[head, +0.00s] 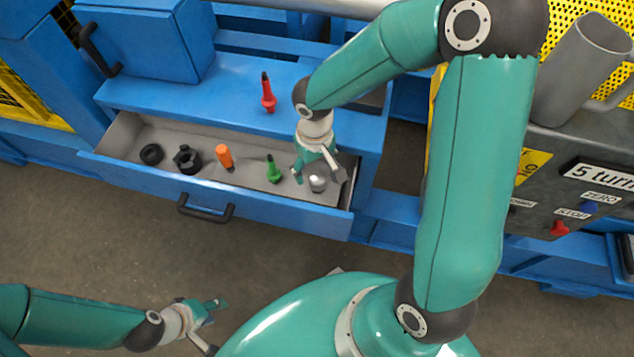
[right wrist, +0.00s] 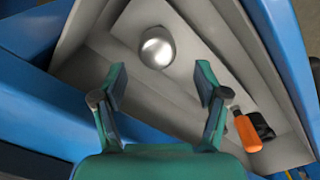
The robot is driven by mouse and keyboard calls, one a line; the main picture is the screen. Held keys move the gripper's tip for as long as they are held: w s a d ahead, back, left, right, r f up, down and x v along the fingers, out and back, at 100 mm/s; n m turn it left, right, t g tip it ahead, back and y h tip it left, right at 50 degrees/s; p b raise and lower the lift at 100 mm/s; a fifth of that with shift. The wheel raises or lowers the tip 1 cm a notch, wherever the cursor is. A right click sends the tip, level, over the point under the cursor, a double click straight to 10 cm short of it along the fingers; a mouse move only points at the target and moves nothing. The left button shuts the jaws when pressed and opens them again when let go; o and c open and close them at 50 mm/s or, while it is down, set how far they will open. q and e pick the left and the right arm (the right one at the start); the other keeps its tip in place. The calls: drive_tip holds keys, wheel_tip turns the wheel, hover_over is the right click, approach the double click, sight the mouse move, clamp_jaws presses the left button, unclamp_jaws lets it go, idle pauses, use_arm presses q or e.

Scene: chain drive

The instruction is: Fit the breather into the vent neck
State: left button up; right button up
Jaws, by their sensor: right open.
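A silver, round-topped piece (head: 317,183), which looks like the breather, is at the right end of the open drawer. It also shows in the right wrist view (right wrist: 157,47), just beyond my fingertips. My right gripper (head: 321,177) is open above the drawer, close to this piece, with nothing between its fingers in the right wrist view (right wrist: 160,80). My left gripper (head: 216,326) is open and empty over the floor at the lower left. I cannot make out the vent neck in either view.
The grey drawer (head: 122,133) also holds a black ring (head: 151,154), a black fitting (head: 187,160), an orange-handled tool (head: 225,156) and a green tool (head: 273,170). A red tool (head: 268,95) stands on the blue ledge behind. A grey jug (head: 580,75) is at the upper right.

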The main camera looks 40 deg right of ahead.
sight(317, 176)
drive_tip(key=f, duration=0.1)
drive_tip(key=f+b, duration=0.1)
drive_tip(key=f, duration=0.3)
drive_tip(key=shift+s+d, duration=0.1)
drive_tip(key=shift+s, duration=0.2)
drive_tip(key=shift+r, duration=0.1)
drive_tip(key=c, duration=1.3)
drive_tip(key=shift+o, duration=0.2)
